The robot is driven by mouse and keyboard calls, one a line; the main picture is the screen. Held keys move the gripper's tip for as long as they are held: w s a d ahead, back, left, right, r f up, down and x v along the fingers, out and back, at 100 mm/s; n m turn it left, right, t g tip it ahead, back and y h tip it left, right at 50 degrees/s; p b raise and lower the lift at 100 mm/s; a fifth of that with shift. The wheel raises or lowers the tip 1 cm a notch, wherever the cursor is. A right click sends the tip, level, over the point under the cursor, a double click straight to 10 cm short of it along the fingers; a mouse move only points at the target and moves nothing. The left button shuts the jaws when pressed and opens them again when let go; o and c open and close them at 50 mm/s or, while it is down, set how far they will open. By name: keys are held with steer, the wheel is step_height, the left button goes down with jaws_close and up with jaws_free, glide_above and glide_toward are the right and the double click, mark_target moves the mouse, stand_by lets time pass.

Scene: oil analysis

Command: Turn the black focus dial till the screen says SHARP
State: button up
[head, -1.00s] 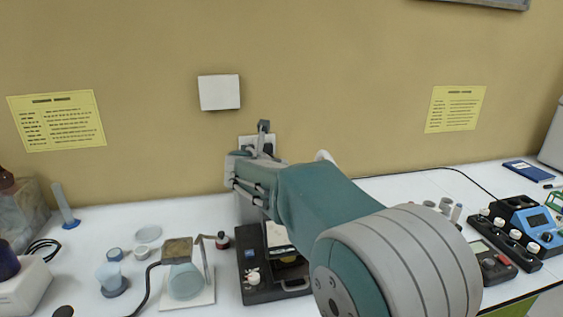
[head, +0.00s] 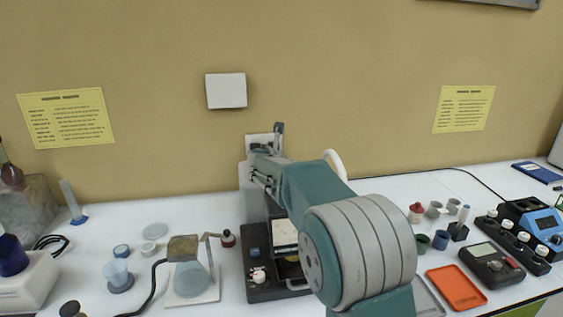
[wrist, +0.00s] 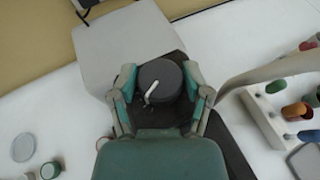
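The black focus dial (wrist: 160,80) is round with a white pointer mark and fills the middle of the wrist view. My gripper (wrist: 160,72) has one finger on each side of it, with the teal pads appearing to press against its sides. The dial sits on a pale grey housing (wrist: 125,38) above a dark base. In the head view my gripper (head: 265,155) is at the upper part of the instrument near the wall. The dial is hidden there, and my arm covers part of the instrument (head: 257,262). I see no readable SHARP text.
A lamp-like fixture over a pale plate (head: 190,297) stands left of the instrument. An orange tray (head: 456,288), a dark handheld box (head: 490,263) and a blue device (head: 541,226) lie right. Several small cups stand behind the tray. A white box (head: 226,91) is on the wall.

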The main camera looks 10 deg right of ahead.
steer(key=c, duration=0.3)
steer(key=shift+a+m+h, duration=0.1)
steer(key=shift+m+h, duration=0.3)
steer(key=shift+c, duration=0.2)
steer(key=m+g+h, duration=0.2)
steer(key=shift+w+a+m+h, duration=0.1)
steer(key=shift+m+h, duration=0.2)
steer(key=shift+m+g+h, duration=1.9)
steer(key=shift+m+g, duration=0.5)
steer(key=shift+m, duration=0.2)
steer(key=shift+g, duration=0.3)
steer(key=o, duration=1.2)
steer(key=shift+c, duration=0.2)
steer(key=shift+m, duration=0.3)
